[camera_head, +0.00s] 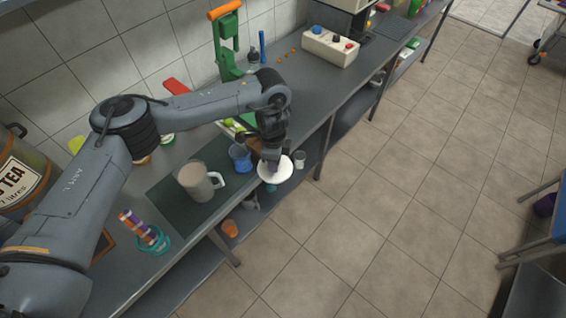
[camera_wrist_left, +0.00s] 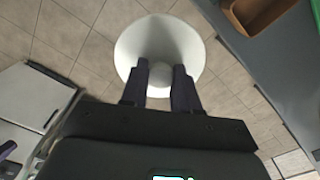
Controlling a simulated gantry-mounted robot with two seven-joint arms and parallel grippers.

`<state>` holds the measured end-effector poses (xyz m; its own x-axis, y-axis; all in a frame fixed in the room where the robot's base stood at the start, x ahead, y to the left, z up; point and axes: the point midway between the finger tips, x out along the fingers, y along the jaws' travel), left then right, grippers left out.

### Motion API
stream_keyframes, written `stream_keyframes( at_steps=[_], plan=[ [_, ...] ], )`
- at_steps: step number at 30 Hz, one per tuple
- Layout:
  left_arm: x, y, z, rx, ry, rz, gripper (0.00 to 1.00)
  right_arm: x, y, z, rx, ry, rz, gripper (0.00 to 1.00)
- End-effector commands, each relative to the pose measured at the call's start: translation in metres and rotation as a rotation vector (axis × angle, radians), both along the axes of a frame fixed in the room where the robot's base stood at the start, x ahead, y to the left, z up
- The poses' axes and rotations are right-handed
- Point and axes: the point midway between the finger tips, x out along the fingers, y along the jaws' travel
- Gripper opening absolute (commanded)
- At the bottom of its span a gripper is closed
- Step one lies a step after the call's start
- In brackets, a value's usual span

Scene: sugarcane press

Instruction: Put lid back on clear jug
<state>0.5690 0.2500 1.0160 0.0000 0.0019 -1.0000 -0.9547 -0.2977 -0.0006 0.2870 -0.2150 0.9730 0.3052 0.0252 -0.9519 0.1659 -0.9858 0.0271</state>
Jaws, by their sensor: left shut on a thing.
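The clear jug (camera_head: 193,183) stands upright on a dark mat on the counter, its handle toward the right; its top looks uncovered. The round white lid (camera_head: 282,173) is apart from the jug, to its right, in the air by the counter's front edge. My left gripper (camera_head: 273,161) is shut on the lid. In the left wrist view the lid (camera_wrist_left: 137,46) lies beyond the fingertips (camera_wrist_left: 160,76), which are closed on its round knob, with floor tiles behind it. My right gripper is not in view.
A blue cup (camera_head: 240,163) stands between jug and lid. A teal holder with striped sticks (camera_head: 148,240) is at the near left, and a tea container (camera_head: 22,178) at the far left. A green press (camera_head: 226,50) stands by the wall. A brown box (camera_wrist_left: 262,14) shows in the wrist view.

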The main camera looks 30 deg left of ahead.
Motion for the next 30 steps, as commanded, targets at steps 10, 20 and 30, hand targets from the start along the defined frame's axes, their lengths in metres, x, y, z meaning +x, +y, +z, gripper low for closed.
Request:
stream_keyframes(
  at_steps=[10, 20, 30],
  plan=[
    [-0.011, 0.057, 0.013, -0.002, 0.003, -0.621, 0.01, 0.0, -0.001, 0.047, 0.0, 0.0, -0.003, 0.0],
    [-0.055, 0.151, 0.028, -0.001, 0.009, -1.131, 0.01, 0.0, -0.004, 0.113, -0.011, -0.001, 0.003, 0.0],
    [-0.113, 0.233, 0.046, -0.001, 0.004, -1.295, 0.01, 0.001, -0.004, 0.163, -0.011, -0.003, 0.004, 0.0]
  ],
)
